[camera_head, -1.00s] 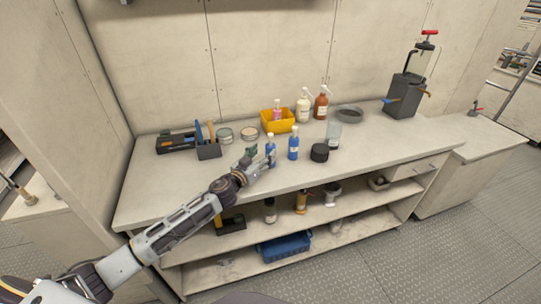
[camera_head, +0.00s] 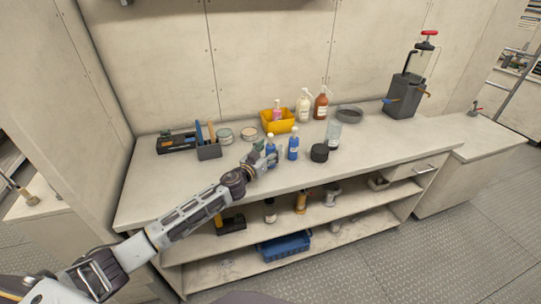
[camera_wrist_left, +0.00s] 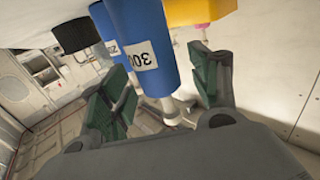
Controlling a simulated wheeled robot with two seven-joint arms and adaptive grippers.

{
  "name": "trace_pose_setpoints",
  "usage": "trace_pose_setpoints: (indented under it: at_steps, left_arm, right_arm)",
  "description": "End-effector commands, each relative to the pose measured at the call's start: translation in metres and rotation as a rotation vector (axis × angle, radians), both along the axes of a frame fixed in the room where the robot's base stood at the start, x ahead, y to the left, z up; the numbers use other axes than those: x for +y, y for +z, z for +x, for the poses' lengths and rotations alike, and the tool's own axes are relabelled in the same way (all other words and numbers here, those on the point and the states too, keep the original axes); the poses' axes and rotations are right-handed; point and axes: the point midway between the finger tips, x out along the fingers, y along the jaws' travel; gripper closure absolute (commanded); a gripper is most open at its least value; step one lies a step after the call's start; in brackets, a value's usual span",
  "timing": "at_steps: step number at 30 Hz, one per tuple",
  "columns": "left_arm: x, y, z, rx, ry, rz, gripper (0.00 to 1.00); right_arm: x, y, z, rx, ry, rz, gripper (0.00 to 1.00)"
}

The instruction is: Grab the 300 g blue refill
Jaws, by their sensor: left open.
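The blue refill marked 300 (camera_wrist_left: 143,45) is a blue bottle with a white label. It fills the middle of the left wrist view, and in the head view (camera_head: 271,146) it stands on the bench, partly hidden by my gripper. My left gripper (camera_head: 268,157) is at this bottle. In the left wrist view its green-padded fingers (camera_wrist_left: 160,75) are spread on either side of the bottle, with gaps visible. A second blue bottle (camera_head: 293,147), with a partly hidden label in the left wrist view (camera_wrist_left: 104,28), stands just to the right. My right gripper is not in view.
A yellow bin (camera_head: 277,122) stands behind the blue bottles. A black jar (camera_head: 319,153) and a clear container (camera_head: 333,134) are to the right. The bench front left is clear.

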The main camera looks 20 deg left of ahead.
Motion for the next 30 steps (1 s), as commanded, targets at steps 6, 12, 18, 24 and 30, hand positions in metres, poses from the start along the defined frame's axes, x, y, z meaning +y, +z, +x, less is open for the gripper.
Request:
trace_pose_setpoints:
  at_steps: [6, 12, 18, 24, 30]
  left_arm:
    - [-0.0027, 0.0003, 0.0095, 0.000, 0.000, -0.001, 0.38]
    - [-0.0030, 0.0002, 0.0106, 0.000, -0.001, 0.000, 0.38]
    - [-0.0028, 0.0002, 0.0105, 0.000, -0.001, 0.000, 0.38]
    - [-0.0027, 0.0002, 0.0105, 0.000, 0.000, 0.000, 0.48]
    - [-0.0027, 0.0002, 0.0105, 0.000, 0.000, 0.000, 0.74]
  right_arm:
    - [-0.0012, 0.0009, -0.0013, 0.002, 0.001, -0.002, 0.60]
    - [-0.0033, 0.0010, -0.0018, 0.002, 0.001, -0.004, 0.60]
    - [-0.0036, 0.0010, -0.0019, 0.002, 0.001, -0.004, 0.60]
    - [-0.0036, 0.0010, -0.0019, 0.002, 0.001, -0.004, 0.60]
    - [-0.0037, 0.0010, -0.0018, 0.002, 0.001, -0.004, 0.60]
